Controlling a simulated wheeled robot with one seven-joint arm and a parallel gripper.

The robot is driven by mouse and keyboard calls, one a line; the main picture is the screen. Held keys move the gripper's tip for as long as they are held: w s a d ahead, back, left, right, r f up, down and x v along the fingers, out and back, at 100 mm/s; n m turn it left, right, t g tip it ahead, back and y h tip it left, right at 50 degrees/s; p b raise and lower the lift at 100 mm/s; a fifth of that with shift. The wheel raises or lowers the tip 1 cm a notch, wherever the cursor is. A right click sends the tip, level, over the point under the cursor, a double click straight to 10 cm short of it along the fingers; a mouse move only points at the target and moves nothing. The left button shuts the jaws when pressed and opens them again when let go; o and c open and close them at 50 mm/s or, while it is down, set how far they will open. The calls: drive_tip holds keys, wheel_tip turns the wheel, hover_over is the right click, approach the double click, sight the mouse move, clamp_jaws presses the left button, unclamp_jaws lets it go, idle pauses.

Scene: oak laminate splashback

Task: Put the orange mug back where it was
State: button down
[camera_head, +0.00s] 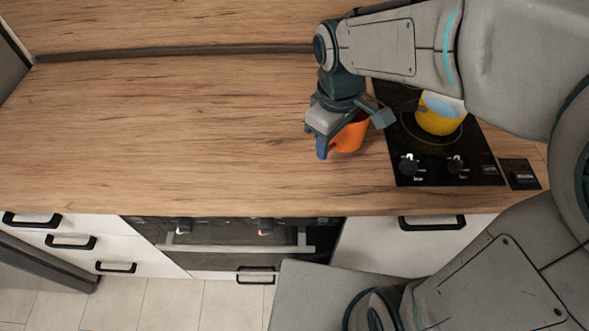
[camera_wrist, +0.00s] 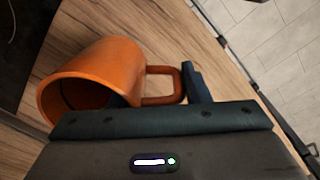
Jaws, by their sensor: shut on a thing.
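The orange mug (camera_head: 349,136) is at my gripper (camera_head: 341,138), just left of the black cooktop, over the wooden counter. In the wrist view the orange mug (camera_wrist: 100,72) lies to the left, with its opening toward the lower left and its handle toward the right. My gripper (camera_wrist: 178,105) is shut on the mug at its handle side; one finger shows beside the handle, and the exact grip is partly hidden. I cannot tell whether the mug touches the counter.
A yellow mug (camera_head: 436,121) with a pale, bluish inside stands on the black cooktop (camera_head: 420,170), right of my gripper. The wooden counter (camera_head: 170,130) is clear to the left. The counter's front edge runs above the oven (camera_head: 230,236) and white drawers (camera_head: 70,228).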

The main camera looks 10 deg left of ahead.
drive_tip(key=a+f, duration=0.2)
drive_tip(key=a, duration=0.1)
drive_tip(key=s+a+f+p, duration=0.1)
drive_tip(key=a+f, duration=0.1)
drive_tip(key=a, duration=0.2)
drive_tip(key=a+f, duration=0.3)
drive_tip(key=shift+s+a+p, duration=0.3)
drive_tip(key=shift+s+a, duration=0.1)
drive_tip(key=shift+f, duration=2)
drive_tip(key=shift+f, duration=0.15)
drive_tip(key=c, duration=0.8)
unclamp_jaws()
